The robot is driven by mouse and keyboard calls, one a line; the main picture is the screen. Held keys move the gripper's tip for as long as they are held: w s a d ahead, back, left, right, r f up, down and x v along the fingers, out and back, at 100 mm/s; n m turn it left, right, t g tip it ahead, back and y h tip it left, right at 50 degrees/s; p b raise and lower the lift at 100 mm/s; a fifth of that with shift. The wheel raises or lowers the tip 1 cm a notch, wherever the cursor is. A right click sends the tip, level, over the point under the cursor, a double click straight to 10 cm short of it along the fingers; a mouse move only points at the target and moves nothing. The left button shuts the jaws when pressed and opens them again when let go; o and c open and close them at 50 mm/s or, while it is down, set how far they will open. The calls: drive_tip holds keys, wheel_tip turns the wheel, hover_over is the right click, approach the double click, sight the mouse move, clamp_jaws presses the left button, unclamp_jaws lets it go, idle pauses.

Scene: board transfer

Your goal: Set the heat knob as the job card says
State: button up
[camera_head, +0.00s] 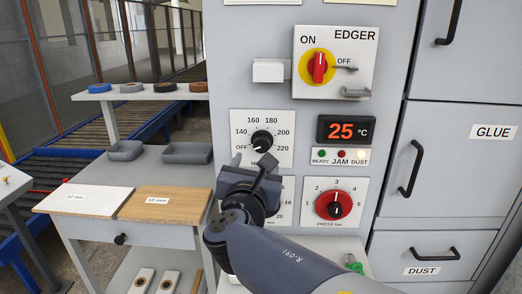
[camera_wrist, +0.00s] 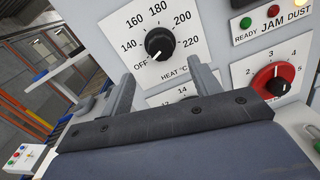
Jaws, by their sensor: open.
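The heat knob (camera_head: 262,142) is a round black knob on a white plate marked OFF and 140 to 220. In the wrist view the heat knob (camera_wrist: 159,43) has its white mark toward OFF at the lower left. My gripper (camera_head: 252,167) is just below the knob in the head view and hides part of the plate's lower edge. In the wrist view my gripper (camera_wrist: 164,80) has its two fingers apart, with nothing between them, below the knob. The display (camera_head: 345,130) reads 25 °C. No readable job card is in view.
The red press knob (camera_head: 334,205) is to the right, below the lamps. The red EDGER switch (camera_head: 319,67) is above, turned upright. A second dial plate (camera_head: 285,190) is partly hidden behind my gripper. A bench with two boards (camera_head: 165,206) stands at left.

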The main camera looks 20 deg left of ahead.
sight(261, 147)
drive_tip(key=w, duration=0.3)
drive_tip(key=w+a, duration=0.1)
drive_tip(key=w, duration=0.5)
drive_tip(key=shift+a+f, duration=0.1)
drive_tip(key=shift+a, duration=0.15)
drive_tip(key=shift+s, duration=0.1)
drive_tip(key=shift+c, duration=0.3)
drive_tip(key=c, duration=0.9)
